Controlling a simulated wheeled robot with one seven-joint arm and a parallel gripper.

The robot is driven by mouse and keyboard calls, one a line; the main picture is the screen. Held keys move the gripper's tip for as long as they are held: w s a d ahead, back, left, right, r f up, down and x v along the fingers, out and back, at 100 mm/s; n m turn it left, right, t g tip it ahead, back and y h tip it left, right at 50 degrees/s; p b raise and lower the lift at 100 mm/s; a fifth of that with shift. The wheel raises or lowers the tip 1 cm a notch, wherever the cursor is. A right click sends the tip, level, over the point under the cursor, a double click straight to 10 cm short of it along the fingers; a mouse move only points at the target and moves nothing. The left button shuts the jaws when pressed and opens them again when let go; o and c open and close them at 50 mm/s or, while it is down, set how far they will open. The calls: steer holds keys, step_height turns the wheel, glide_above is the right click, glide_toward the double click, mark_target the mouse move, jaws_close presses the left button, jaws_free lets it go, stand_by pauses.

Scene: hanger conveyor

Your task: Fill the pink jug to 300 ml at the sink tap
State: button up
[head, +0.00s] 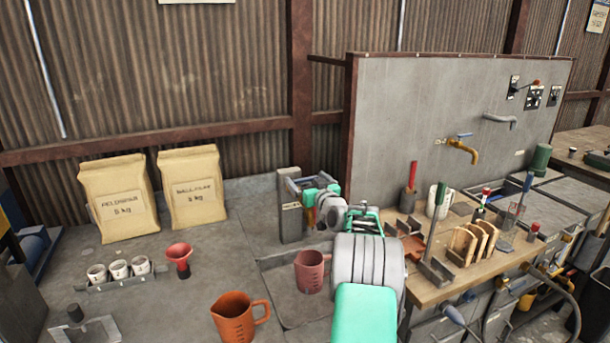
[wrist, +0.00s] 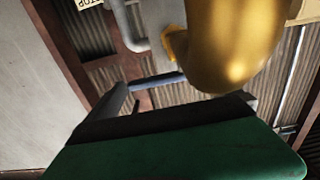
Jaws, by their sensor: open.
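The pink jug (head: 310,272) stands upright on the grey bench in the head view, its handle to the right. My gripper (head: 312,202) is above and behind it, open, with nothing seen held. The dark fingers of my gripper also show in the wrist view (wrist: 180,97). The brass tap (head: 463,151), with a blue lever, is on the grey panel to the right, well apart from the jug. A large golden rounded shape (wrist: 218,45) fills the top right of the wrist view; I cannot tell what it is. The water level in the jug cannot be made out.
Two paper sacks (head: 193,188) lean at the back.

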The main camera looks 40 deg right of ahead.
steer(key=shift+w+d, duration=0.15)
steer(key=shift+w, duration=0.45)
steer(key=shift+c, duration=0.3)
